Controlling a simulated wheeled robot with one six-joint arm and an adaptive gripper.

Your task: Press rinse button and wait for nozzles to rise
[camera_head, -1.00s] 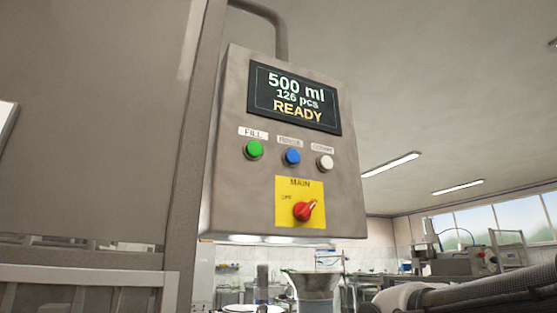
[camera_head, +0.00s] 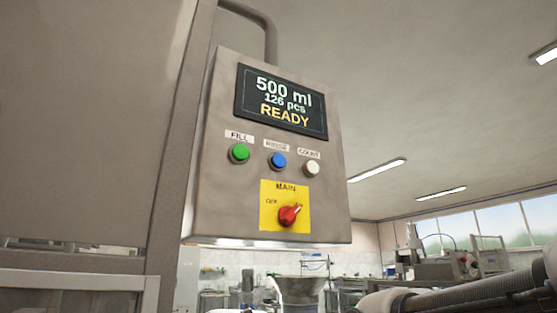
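The blue rinse button (camera_head: 277,161) is in the middle of a row on the grey control panel (camera_head: 210,190), under a small label. A green button (camera_head: 239,153) marked FILL is to its left and a white button (camera_head: 311,168) marked COUNT to its right. The display (camera_head: 281,101) above reads 500 ml, 126 pcs, READY. A red MAIN knob (camera_head: 289,215) sits on a yellow plate below. My gripper is not in view; part of my arm shows at the lower right, apart from the panel. No nozzles can be made out.
A grey upright post and large flat machine wall (camera_head: 80,110) fill the left side. A bent pipe (camera_head: 268,30) runs into the panel's top. Behind and below are a metal funnel (camera_head: 300,288) and benches. Open air lies right of the panel.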

